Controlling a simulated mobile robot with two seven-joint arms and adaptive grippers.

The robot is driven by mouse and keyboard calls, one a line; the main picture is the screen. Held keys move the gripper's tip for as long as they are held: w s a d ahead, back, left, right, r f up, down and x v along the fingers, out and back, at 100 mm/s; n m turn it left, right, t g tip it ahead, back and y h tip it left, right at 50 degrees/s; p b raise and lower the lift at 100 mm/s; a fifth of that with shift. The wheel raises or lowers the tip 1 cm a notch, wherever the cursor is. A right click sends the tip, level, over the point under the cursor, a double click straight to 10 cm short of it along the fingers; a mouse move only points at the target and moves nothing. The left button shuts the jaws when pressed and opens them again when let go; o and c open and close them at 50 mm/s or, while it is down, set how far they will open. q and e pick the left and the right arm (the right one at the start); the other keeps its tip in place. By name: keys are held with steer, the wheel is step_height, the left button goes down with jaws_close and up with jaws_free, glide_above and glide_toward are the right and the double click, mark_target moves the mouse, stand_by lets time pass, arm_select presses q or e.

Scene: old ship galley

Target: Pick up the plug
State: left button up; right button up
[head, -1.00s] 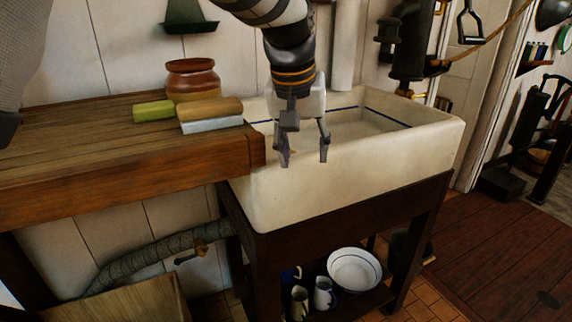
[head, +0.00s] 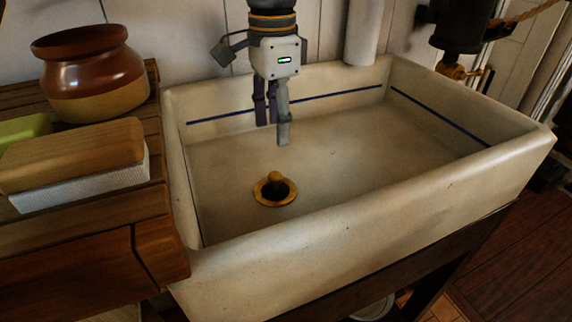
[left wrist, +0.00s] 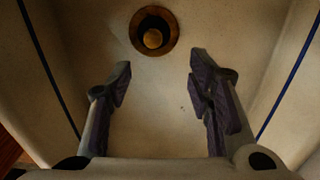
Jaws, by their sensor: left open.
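The plug (head: 275,180) is a small dark piece with a brownish knob, sitting in the brass-rimmed drain (head: 262,196) on the sink floor. In the left wrist view the plug's round tan knob (left wrist: 153,39) shows inside the drain ring (left wrist: 170,22), beyond and between the fingertips. My left gripper (head: 271,133) is open and empty, pointing down inside the sink, above and apart from the plug. Its two spread fingers also show in the left wrist view (left wrist: 160,75). My right gripper is not in view.
The white sink (head: 350,240) has high walls around the gripper. A wooden counter (head: 80,235) at the left holds a brown jar (head: 90,80) and a wood-backed brush (head: 75,160). A brass tap (head: 458,70) hangs at the back right. The sink floor is otherwise clear.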

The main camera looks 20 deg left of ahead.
mark_target(274, 175)
arm_select(q)
steer(key=f, duration=0.3)
steer(key=s+f, duration=0.1)
steer(key=f, duration=0.6)
steer(key=shift+s+d+f+b, duration=0.1)
steer(key=shift+s+f+b, duration=0.2)
steer(key=shift+f, duration=0.1)
steer(key=shift+w+f, duration=0.15)
steer(key=shift+f, duration=0.25)
jaws_close()
